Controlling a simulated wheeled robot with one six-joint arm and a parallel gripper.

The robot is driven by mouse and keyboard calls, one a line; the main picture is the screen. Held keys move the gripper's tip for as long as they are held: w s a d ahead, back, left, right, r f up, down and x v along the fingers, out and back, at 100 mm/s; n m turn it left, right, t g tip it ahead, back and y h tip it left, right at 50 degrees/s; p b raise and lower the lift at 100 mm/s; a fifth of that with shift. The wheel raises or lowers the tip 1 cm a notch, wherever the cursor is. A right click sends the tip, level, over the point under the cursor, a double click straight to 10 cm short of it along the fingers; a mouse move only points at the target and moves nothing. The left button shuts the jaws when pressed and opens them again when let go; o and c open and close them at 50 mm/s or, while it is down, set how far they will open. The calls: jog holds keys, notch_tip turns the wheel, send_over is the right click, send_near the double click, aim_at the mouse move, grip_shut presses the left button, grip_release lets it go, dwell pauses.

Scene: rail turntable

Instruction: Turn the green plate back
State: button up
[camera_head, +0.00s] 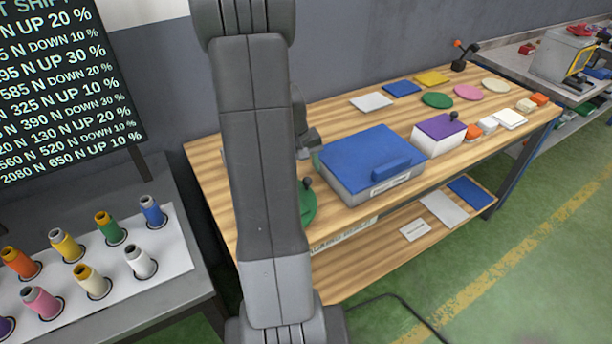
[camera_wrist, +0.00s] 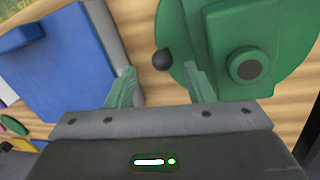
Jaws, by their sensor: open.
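The green plate (camera_wrist: 292,75) is a large round disc at the right of the wrist view, with a raised green block and a dark round recess on it. A black ball knob (camera_wrist: 163,60) stands at its left edge. In the head view only a sliver of the green plate (camera_head: 308,208) shows beside my arm, which hides the rest. My gripper (camera_wrist: 160,70) is open, its two green fingers apart, with the knob appearing between the fingertips. I cannot tell whether a finger touches it.
A box with a blue lid and handle (camera_head: 360,155) stands close to the right of the green plate on the wooden table (camera_head: 335,108). A purple-topped box (camera_head: 440,132), several flat coloured pieces and small blocks lie farther right. A spool rack (camera_head: 165,262) stands at left.

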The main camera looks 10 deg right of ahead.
aim_at(306, 178)
jog(key=shift+w+d+f, duration=0.15)
jog(key=shift+f, duration=0.95)
jog(key=shift+w+d+f, duration=0.1)
jog(key=shift+w+f, duration=0.05)
jog(key=shift+f, duration=0.95)
grip_shut()
